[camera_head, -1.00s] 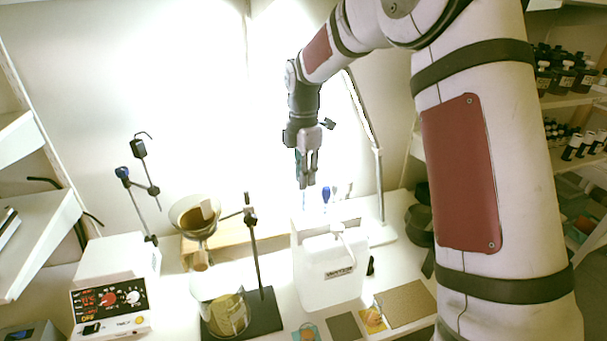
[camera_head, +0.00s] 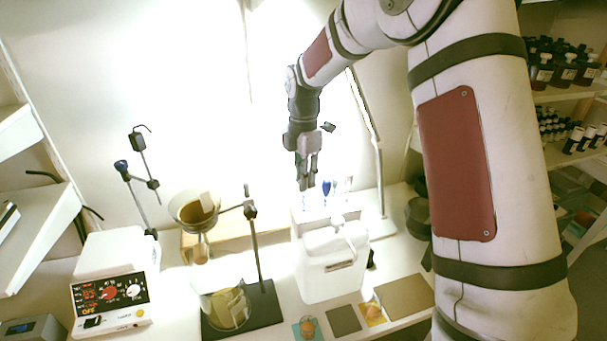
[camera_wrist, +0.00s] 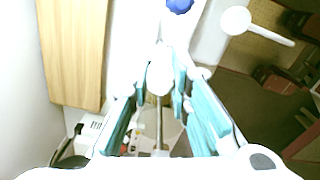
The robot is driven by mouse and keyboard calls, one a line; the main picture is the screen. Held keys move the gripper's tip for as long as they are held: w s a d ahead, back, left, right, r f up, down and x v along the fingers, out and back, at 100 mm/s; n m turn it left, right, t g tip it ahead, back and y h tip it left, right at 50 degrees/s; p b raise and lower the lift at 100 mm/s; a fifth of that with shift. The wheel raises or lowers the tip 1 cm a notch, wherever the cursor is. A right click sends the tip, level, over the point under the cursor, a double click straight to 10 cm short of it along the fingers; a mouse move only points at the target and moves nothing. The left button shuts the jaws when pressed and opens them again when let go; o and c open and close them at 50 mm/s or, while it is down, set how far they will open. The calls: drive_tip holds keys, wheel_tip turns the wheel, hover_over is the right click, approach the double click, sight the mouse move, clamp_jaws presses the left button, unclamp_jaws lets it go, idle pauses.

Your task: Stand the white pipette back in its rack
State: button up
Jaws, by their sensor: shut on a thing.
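My gripper (camera_head: 307,184) points down over the back of the bench, just left of the blue pipette top. In the wrist view, its teal-lined fingers (camera_wrist: 165,100) are closed in on a white rounded piece, the white pipette (camera_wrist: 160,72). The pipette's lower part is hard to make out against the glare. The rack (camera_head: 299,216) stands behind the white jug, partly hidden by it. A blue pipette (camera_head: 327,187) and a pale one (camera_head: 348,185) stand up there. The blue top also shows in the wrist view (camera_wrist: 180,5).
The white jug (camera_head: 325,270) with its pump top stands in front of the rack. A lamp pole (camera_head: 379,180) rises to the right. A funnel (camera_head: 194,208) on a clamp stand (camera_head: 254,235) and a wooden box (camera_head: 225,243) are to the left.

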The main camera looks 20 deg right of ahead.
drive_tip(key=shift+f, duration=1.2)
idle(0.3)
drive_tip(key=o, duration=0.7)
drive_tip(key=shift+r, duration=0.15)
drive_tip(key=shift+r, duration=2.4)
drive_tip(key=shift+r, duration=0.1)
drive_tip(key=shift+r, duration=2.4)
